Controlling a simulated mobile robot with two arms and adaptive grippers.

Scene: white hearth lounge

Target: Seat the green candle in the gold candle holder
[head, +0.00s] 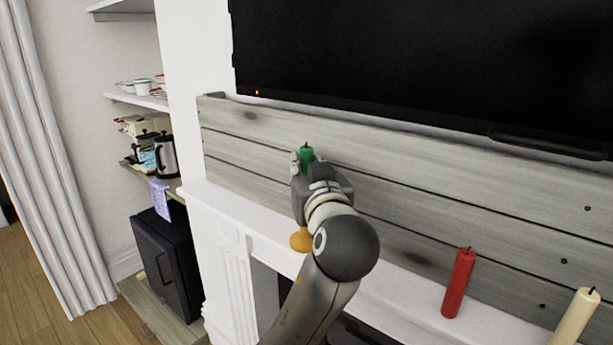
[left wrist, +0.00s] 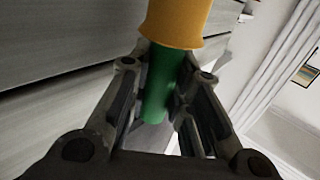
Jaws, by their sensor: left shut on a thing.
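The green candle (head: 306,153) stands roughly upright between the fingers of my left gripper (head: 315,175), above the white mantel. Its wick end shows at the top in the head view. The gold candle holder (head: 301,240) is below the gripper on the mantel, partly hidden by my arm. In the left wrist view the candle (left wrist: 157,88) is between both fingers of the left gripper (left wrist: 160,95). One candle end meets the rim of the gold holder (left wrist: 178,22) there; I cannot tell how deep it is inside. My right gripper is not in view.
A red candle (head: 459,283) and a cream candle (head: 575,318) stand on the mantel (head: 395,300) to the right. Grey panelling (head: 420,175) and a black television (head: 430,65) are behind. Shelves with dishes and jugs (head: 165,155) are at the left.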

